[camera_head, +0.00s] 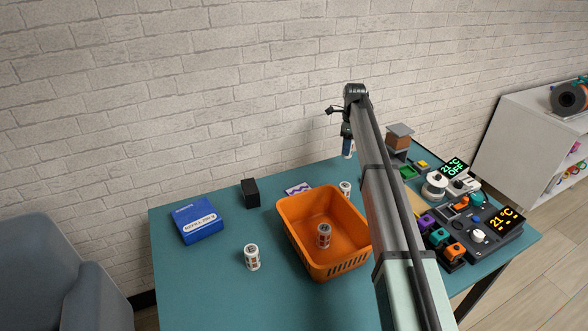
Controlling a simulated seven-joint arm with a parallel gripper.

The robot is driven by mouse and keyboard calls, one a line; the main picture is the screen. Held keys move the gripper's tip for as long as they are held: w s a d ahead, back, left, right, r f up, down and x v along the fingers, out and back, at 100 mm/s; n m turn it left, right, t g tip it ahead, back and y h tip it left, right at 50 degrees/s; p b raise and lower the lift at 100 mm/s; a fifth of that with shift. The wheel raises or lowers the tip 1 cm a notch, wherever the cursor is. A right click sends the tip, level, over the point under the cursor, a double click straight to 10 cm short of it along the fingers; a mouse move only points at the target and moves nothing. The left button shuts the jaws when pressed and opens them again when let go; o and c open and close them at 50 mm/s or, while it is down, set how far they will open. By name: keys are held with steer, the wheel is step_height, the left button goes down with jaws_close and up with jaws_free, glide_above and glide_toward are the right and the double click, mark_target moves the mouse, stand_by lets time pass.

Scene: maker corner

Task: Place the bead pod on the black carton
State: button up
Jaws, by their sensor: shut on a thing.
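The black carton (250,193) is a small upright black box near the back left of the teal table. My gripper (347,149) is high over the back of the table, to the right of the carton and well apart from it. It is shut on a small white thing, apparently a bead pod (351,154), mostly hidden by the fingers and arm. Similar white pods with reddish-brown labels show elsewhere: one stands at the front left (252,256), one is inside the orange basket (323,235), and one is behind the basket (345,188).
The orange basket (292,240) stands mid-table, right of the carton. A blue box (197,220) lies to the carton's left. A purple-and-white patterned item (298,189) lies behind the basket. Control panels and knobs (470,215) crowd the right side.

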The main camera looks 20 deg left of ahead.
steer(key=s+a+r+n, duration=0.2)
steer(key=s+a, duration=0.3)
steer(key=a, duration=0.6)
step_height(320, 180, up, 5)
steer(key=m, duration=0.1)
glide_above(250, 186)
steer(key=shift+f, duration=4.8)
steer(key=shift+f, duration=0.15)
steer(key=o, duration=1.1)
steer(key=shift+c, duration=0.2)
